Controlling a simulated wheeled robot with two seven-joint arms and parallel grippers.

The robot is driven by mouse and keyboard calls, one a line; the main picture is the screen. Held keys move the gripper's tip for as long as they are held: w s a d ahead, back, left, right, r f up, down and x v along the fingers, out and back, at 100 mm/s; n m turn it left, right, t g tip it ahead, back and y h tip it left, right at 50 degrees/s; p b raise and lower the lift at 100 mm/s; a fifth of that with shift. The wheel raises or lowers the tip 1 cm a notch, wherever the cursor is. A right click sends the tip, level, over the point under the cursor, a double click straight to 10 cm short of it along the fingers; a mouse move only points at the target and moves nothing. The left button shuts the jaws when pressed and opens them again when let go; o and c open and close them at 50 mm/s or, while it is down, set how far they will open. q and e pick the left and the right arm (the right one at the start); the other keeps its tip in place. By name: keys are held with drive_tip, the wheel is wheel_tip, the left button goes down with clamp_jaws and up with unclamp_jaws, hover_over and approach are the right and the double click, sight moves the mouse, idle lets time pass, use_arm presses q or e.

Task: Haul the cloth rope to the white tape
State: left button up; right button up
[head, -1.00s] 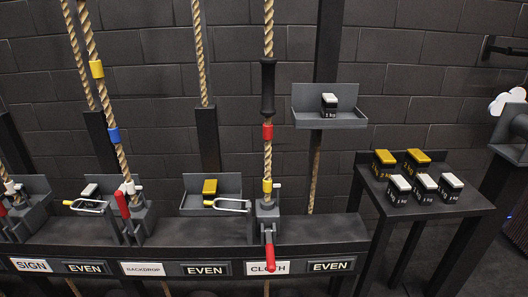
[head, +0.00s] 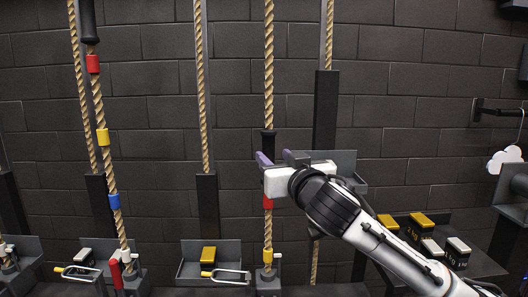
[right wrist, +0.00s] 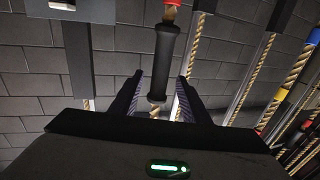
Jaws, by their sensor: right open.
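The cloth rope (head: 269,62) hangs vertically in the middle of the head view. It carries a black sleeve (head: 268,140), a red tape (head: 268,202) below that and a yellow tape (head: 267,256) lower down. No white tape shows on it. My right gripper (head: 275,158) is at the height of the sleeve and hides part of it. In the right wrist view the fingers are open, and the black sleeve (right wrist: 164,62) shows between them; they look apart from it. The red tape (right wrist: 171,12) is at the top edge there. My left gripper is not in view.
A second rope (head: 97,112) with red, yellow and blue tapes hangs to the left, and a plain rope (head: 201,90) hangs between. Weights (head: 421,224) stand on a side table at the right. A grey tray (head: 345,165) is partly behind my right gripper.

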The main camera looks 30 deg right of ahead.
sight(264, 149)
drive_tip(key=p+x, duration=0.1)
drive_tip(key=x, duration=0.8)
drive_tip(key=shift+f, duration=0.1)
clamp_jaws()
